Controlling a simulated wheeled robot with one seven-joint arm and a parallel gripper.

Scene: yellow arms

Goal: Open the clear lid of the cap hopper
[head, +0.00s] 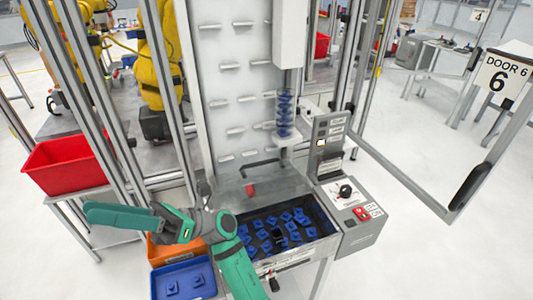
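The cap hopper (325,244) is an open-topped metal bin at the foot of the machine, with many blue caps (272,232) inside. Its clear lid (225,190) appears raised at the back of the bin and tilted back against the machine. A dark handle (262,163) shows along the lid's upper edge. A small red part (250,190) shows at the lid. My green and grey arm crosses the lower left, in front of the bin's left side.
A control box with a black knob (345,191) and red button stands right of the hopper. A blue tray (183,281) and orange bin (160,252) sit left of it. A red bin (65,163) is farther left. Frame posts flank the machine; an open door frame (400,178) stands right.

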